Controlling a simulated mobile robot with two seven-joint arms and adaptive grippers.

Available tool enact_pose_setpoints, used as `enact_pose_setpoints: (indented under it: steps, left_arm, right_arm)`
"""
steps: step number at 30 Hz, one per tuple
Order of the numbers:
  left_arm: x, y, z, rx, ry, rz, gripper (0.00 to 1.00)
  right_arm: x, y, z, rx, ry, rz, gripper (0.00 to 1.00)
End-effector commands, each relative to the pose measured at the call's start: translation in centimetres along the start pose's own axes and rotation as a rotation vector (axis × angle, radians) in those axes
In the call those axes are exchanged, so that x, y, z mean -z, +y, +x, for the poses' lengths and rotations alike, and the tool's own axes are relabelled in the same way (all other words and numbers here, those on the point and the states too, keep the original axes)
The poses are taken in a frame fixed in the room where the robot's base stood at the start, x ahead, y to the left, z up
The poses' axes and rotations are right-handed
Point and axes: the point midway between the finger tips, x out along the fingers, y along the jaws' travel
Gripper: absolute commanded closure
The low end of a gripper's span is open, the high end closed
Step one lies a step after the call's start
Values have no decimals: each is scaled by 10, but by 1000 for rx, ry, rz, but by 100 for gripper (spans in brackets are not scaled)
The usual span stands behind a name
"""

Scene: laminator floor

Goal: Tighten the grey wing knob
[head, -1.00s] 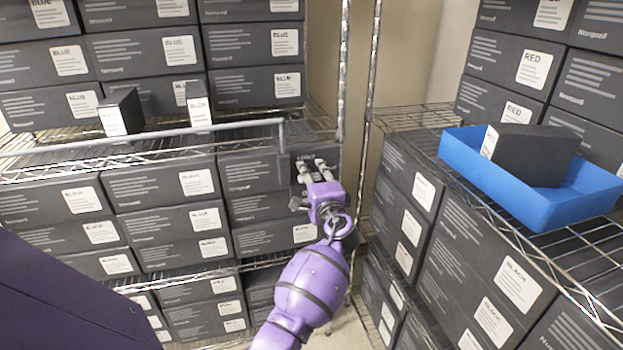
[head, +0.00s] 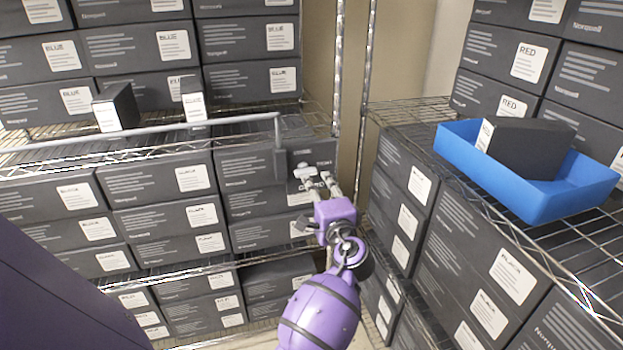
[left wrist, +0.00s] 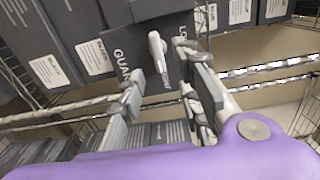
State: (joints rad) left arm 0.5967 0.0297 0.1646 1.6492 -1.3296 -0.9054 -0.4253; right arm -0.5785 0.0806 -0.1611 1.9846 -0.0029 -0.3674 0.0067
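The grey wing knob (head: 303,169) is a pale, elongated handle on a dark face at the right end of the left shelf. In the left wrist view the knob (left wrist: 156,52) stands on a dark panel with partly hidden white lettering. My left gripper (head: 322,184) is just in front of and below the knob in the head view. In the left wrist view its two fingers (left wrist: 164,84) are spread, with the knob beyond and between the tips. I see no clear contact. The right gripper is out of view.
A grey rail (head: 150,135) runs along the left shelf. Stacked dark boxes (head: 255,45) fill both racks. A blue tray (head: 545,205) holding a dark box stands on the right shelf. Metal posts (head: 337,80) stand close to my left gripper.

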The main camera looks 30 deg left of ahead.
Motion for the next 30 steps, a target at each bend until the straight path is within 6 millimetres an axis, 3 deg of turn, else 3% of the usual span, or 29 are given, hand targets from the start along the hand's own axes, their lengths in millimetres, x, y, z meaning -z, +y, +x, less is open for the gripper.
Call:
enact_pose_setpoints:
  steps: [3,8,25,30]
  left_arm:
    - [0,0,-19,0,0,-1,69]
    - [-1,-1,-32,0,-1,0,69]
    - [0,-1,-34,2,-1,-6,69]
    - [25,4,-37,-44,102,-157,69]
  right_arm:
    - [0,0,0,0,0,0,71]
    - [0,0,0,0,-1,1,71]
    - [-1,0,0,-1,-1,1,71]
    - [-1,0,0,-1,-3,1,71]
